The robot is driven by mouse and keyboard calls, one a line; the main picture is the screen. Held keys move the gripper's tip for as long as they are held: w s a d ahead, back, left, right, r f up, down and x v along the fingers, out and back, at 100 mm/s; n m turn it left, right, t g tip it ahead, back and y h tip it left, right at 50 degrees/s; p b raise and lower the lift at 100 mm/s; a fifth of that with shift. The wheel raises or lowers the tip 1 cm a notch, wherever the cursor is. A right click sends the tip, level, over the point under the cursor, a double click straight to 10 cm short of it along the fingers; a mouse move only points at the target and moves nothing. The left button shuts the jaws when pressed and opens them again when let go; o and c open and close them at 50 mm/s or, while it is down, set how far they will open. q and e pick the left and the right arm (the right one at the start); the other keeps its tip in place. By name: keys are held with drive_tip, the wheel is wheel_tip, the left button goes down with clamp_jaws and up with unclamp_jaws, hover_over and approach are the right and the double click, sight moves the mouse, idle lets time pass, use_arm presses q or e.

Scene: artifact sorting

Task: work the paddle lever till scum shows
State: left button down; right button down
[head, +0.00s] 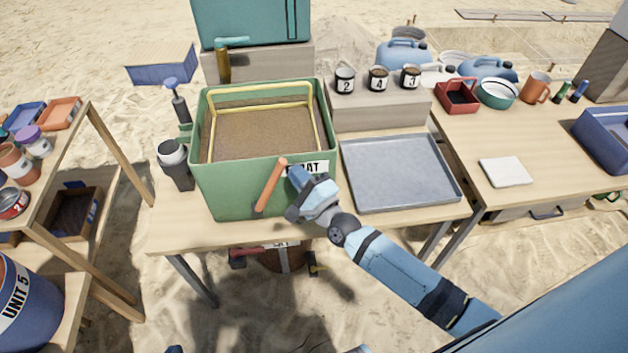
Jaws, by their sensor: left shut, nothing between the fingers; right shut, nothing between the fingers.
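The green tank (240,195) stands on the middle table, with a partly covered label on its front. Brown, finely speckled material (262,135) fills it inside a yellow frame (262,88); no distinct scum layer is discernible on it. The orange paddle lever (270,187) is at the tank's front, its top tilted right. My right gripper (297,180) is shut and empty just right of the lever, in front of the label; I cannot tell whether it touches the lever. My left gripper is not clearly visible; only a small blue piece shows at the bottom edge.
A grey metal tray (400,172) lies right of the tank. Numbered jars (344,80) stand on a block behind it. A dark bottle with a grey cap (176,165) stands left of the tank. The right table holds a white pad (506,171), a red container (457,96) and mugs.

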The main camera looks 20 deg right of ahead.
drive_tip(key=shift+w+a+r, duration=0.1)
drive_tip(key=shift+w+a, duration=0.1)
drive_tip(key=shift+a, duration=0.1)
